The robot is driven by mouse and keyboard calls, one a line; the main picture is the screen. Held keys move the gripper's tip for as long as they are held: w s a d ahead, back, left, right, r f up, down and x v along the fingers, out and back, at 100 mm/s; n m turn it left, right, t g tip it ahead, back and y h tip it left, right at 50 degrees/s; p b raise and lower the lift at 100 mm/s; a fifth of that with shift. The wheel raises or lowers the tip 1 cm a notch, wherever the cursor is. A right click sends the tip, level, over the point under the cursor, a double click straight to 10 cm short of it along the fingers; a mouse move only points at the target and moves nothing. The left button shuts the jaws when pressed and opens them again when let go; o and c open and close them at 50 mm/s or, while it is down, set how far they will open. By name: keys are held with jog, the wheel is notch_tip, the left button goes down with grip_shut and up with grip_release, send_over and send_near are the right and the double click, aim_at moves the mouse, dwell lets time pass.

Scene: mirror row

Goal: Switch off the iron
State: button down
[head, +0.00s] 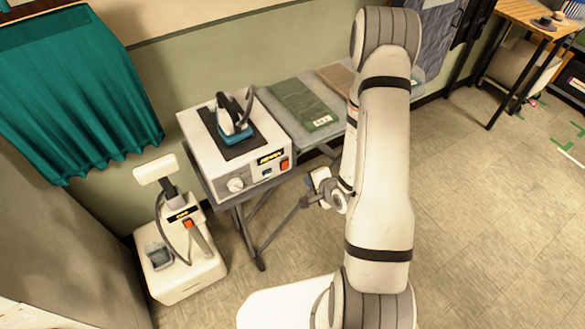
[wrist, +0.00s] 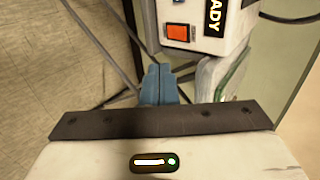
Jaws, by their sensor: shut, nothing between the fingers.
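The iron (head: 234,130) with a blue-grey body rests on a dark mat on top of a white box-shaped station (head: 215,168). The station's front has a round knob (head: 236,185), a dark label with yellow lettering (head: 270,157) and a red-orange switch (head: 285,164). In the wrist view the switch (wrist: 177,32) is lit-looking orange, beside a label (wrist: 214,14) reading "ADY". My gripper (head: 311,182) is in front of and to the right of the station, apart from it. In the wrist view its blue fingers (wrist: 160,70) are shut and empty, just below the switch in the picture.
A second white appliance (head: 180,270) with its own orange switch (head: 188,224) stands on the floor at left. Folded cloths (head: 304,104) lie on the ironing board right of the station. Thin table legs (head: 258,245) stand below.

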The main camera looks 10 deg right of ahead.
jog(key=shift+f, duration=0.1)
jog(key=b+x, duration=0.2)
jog(key=b, duration=0.6)
jog(key=shift+w+f+b, duration=0.15)
jog(key=shift+f+b, duration=0.05)
jog(key=shift+b, duration=0.1)
jog(key=shift+w+f+b, duration=0.1)
jog(key=shift+f+b, duration=0.1)
jog(key=shift+b, duration=0.9)
jog(key=b, duration=0.4)
send_near(286, 165)
jog(key=s+f+x, duration=0.1)
jog(key=x, duration=0.4)
jog(key=shift+w+a+r, duration=0.15)
jog(key=shift+w, duration=0.65)
